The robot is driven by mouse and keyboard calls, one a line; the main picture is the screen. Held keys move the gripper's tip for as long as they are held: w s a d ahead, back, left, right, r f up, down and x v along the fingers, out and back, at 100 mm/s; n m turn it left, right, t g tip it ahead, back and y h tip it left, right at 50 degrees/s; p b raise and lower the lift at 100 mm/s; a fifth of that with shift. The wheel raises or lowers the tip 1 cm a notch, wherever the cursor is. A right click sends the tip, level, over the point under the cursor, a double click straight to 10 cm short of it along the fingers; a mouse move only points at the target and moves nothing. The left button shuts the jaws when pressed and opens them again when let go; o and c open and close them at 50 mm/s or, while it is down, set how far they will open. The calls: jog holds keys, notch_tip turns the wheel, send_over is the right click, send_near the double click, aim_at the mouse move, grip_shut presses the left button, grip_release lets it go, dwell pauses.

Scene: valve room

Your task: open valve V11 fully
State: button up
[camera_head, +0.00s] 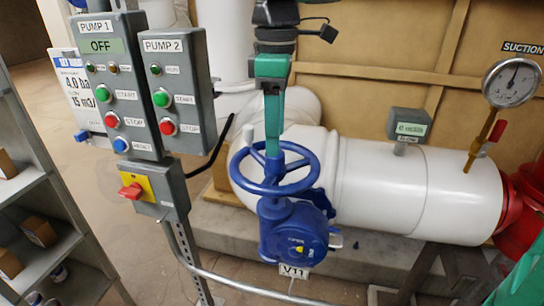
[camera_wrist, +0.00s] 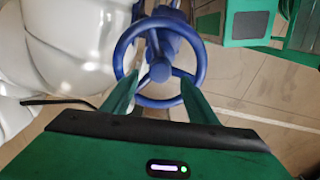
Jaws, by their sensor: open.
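The valve has a blue handwheel (camera_head: 240,180) with a blue gearbox (camera_head: 283,240) under it. A white tag reading V11 (camera_head: 293,272) hangs below. A small yellow mark shows on the gearbox face, too small to read. My gripper (camera_head: 272,150) comes down from above, its green fingertips at the wheel's far rim and hub. In the wrist view, the open fingers of my gripper (camera_wrist: 157,80) stand apart on either side of the hub, over the lower half of the three-spoked wheel (camera_wrist: 203,55). I cannot tell whether they touch it. Nothing is held between them.
A grey pump panel (camera_head: 120,90) stands left of the wheel, with buttons and a red switch (camera_head: 131,191). A white pipe (camera_head: 420,190) runs right to a red flange (camera_head: 520,205). A suction gauge (camera_head: 511,83) stands above. A metal rail (camera_head: 235,287) crosses below; shelves are at left.

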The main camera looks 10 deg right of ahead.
jog(key=m, duration=0.9)
jog(key=shift+m, duration=0.3)
jog(key=m, duration=0.4)
jog(key=shift+m, duration=2.4)
